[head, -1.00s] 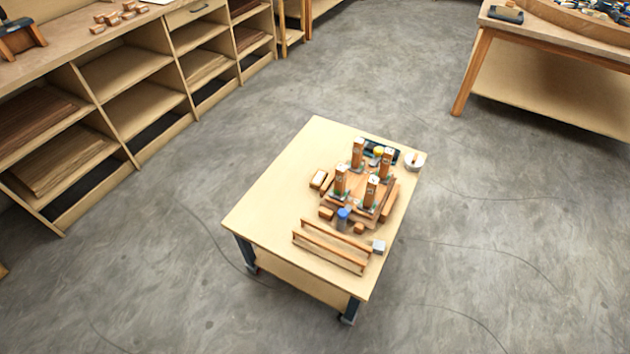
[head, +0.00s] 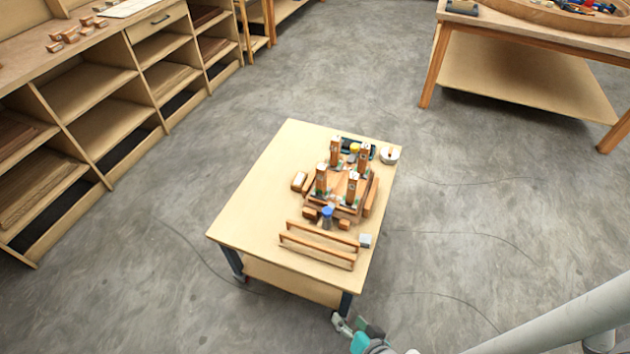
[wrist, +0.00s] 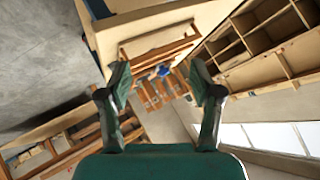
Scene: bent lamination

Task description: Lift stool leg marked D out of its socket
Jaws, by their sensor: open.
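Several upright wooden stool legs (head: 352,188) stand in a wooden base (head: 345,208) on the small table. Small marks show near their tops, but the letters are too small to read, so I cannot tell which leg is D. My gripper (head: 357,326) is at the bottom of the head view, in front of the table's near edge and well apart from the legs. In the wrist view my gripper (wrist: 163,85) is open and empty, with the legs (wrist: 150,95) in the distance between its fingers.
Shelves (head: 95,90) line the left. A larger workbench (head: 520,80) stands at the back right. Grey floor surrounds the table.

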